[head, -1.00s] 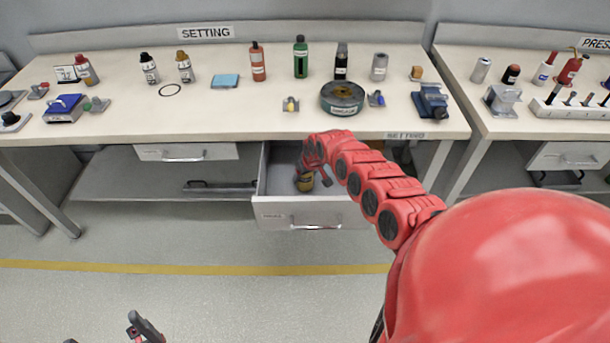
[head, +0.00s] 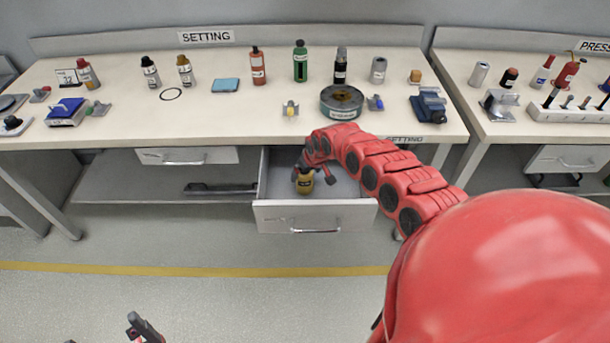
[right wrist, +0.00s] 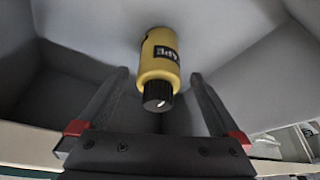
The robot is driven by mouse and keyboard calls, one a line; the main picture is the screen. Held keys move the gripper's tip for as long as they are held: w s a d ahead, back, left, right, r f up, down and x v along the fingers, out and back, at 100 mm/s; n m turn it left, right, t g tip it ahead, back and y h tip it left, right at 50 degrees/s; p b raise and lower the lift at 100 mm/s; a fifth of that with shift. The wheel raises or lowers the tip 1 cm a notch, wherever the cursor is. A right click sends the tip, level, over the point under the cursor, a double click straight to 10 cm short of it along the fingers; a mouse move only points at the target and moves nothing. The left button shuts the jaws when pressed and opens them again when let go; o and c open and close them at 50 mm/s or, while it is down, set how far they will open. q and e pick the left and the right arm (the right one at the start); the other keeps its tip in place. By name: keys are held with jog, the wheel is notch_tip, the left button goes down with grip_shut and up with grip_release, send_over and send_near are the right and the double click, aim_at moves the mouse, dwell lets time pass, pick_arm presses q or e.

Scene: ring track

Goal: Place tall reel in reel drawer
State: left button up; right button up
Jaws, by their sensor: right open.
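A yellow cylinder with a dark label and a black end, apparently the tall reel (head: 304,182), is inside the open drawer (head: 315,214) under the setting bench. In the right wrist view the yellow cylinder (right wrist: 160,58) shows between and beyond my fingers, black end towards me, with gaps on both sides. My right gripper (head: 313,174) reaches down into the drawer at the cylinder; its jaws (right wrist: 160,75) are open. Part of my left gripper (head: 143,328) shows at the bottom edge; its jaws cannot be made out.
The bench top (head: 200,110) above carries bottles, a round green-grey tin (head: 341,103) near the front edge, and a blue vise (head: 430,105). A shut drawer (head: 187,156) is to the left. The floor in front is clear.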

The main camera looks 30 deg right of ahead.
jog(key=p+v, duration=0.6)
jog(key=v, duration=0.1)
jog(key=shift+s, duration=0.2)
jog(key=shift+r, duration=0.15)
